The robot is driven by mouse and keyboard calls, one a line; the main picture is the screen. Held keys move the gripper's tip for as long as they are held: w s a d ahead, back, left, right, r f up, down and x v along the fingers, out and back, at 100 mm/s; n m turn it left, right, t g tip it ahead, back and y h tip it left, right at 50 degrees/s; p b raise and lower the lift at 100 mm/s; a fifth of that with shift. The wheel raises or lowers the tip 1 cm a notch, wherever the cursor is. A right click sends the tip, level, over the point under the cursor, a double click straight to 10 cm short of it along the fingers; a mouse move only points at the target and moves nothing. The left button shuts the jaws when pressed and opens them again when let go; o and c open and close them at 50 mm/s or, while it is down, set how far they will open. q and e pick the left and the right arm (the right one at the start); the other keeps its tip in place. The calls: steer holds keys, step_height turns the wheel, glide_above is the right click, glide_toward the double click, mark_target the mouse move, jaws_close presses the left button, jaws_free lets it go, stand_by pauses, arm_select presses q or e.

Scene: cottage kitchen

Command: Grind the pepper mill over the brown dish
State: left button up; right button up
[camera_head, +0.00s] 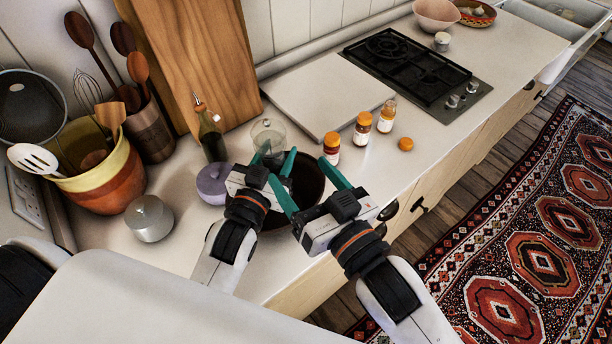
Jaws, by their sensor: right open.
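The brown dish (308,184) is a dark round bowl on the counter near its front edge, partly hidden by my grippers. My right gripper (298,170) is over the dish with its two teal fingers spread wide and nothing seen between them. My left gripper (277,151) is at the dish's left side, its teal fingers closer together. A clear glass vessel (268,134) shows just behind its fingertips; I cannot tell whether they touch it. I cannot make out a pepper mill for certain.
Several orange-capped jars (332,150) and a loose orange cap (406,144) stand right of the dish. A dark oil bottle (211,137), a purple lidded pot (211,184) and a silver pot (149,218) are left. A white board (325,92) and hob (410,72) lie behind.

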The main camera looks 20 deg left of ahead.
steer(key=shift+w, duration=0.1)
steer(key=shift+c, duration=0.2)
steer(key=w+d+f+m+g+h, duration=0.1)
steer(key=w+f+m+g+h, duration=0.15)
steer(key=w+f+m, duration=0.45)
steer(key=w+d+f+m+g+h, duration=0.2)
steer(key=w+g, duration=0.1)
steer(key=w, duration=0.8)
steer(key=m+g+y, duration=0.5)
steer(key=m+g, duration=0.3)
steer(key=g, duration=0.8)
glide_toward(267, 133)
steer(key=x, duration=0.3)
steer(key=f+x, duration=0.1)
steer(key=x, duration=0.2)
steer(key=w+a+x, duration=0.1)
steer(key=x, duration=0.2)
steer(key=shift+s+a+f, duration=0.1)
steer(key=shift+a+f, duration=0.2)
steer(key=shift+c, duration=0.5)
steer(key=shift+t, duration=0.35)
steer(key=c, duration=0.9)
